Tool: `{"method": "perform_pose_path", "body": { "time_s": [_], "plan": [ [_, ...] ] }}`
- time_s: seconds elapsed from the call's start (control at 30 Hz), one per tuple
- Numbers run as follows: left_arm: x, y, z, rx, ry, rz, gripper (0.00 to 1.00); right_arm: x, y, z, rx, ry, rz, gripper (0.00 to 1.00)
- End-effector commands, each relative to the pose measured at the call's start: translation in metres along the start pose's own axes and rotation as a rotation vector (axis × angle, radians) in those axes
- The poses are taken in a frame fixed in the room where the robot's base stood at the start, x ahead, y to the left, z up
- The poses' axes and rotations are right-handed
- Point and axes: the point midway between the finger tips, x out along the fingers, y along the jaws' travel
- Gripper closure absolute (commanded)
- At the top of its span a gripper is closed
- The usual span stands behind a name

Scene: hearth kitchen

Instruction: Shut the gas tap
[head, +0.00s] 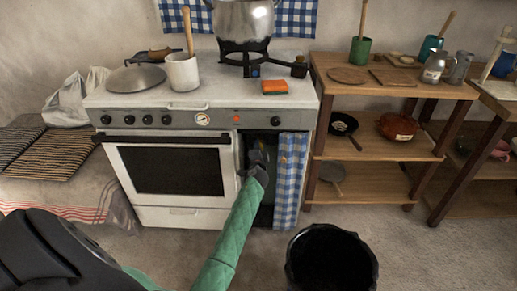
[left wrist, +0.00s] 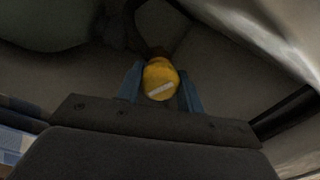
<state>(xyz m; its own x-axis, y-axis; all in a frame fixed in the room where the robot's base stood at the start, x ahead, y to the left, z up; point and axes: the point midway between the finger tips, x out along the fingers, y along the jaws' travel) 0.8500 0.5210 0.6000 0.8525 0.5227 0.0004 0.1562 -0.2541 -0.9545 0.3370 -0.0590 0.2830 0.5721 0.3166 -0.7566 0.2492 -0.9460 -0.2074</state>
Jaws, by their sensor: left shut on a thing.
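The gas tap shows in the left wrist view as a yellow knob (left wrist: 160,76) with a pale bar mark across its face. My left gripper (left wrist: 160,88) has its two blue fingers on either side of the knob and is shut on it. In the head view my left gripper (head: 260,160) reaches into the dark open compartment at the right of the white stove (head: 180,215); the tap is too small and shaded to make out there. A dark greenish rounded body (left wrist: 45,22) shows at the upper left of the wrist view. My right gripper is not in view.
A blue checked curtain (head: 291,180) hangs at the compartment's right side. A black bin (head: 331,262) stands on the floor in front. An orange sponge (head: 274,87) and a pot (head: 243,18) are on top. Wooden shelves (head: 400,185) stand to the right.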

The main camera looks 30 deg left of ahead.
Motion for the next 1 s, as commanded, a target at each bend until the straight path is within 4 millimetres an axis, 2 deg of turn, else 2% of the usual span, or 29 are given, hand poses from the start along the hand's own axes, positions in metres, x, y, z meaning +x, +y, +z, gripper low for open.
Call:
{"method": "perform_pose_path", "body": {
  "time_s": [0.8, 0.9, 1.0],
  "plan": [
    [-0.001, -0.001, -0.001, 0.77, 0.003, 0.002, 0.86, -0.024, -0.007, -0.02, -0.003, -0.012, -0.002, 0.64],
    [-0.001, 0.0, 0.0, 0.85, 0.001, 0.002, 0.86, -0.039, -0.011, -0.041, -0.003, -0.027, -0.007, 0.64],
    [-0.001, 0.001, 0.0, 0.921, 0.003, 0.003, 0.86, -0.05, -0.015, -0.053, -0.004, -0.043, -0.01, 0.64]
  ]
}}
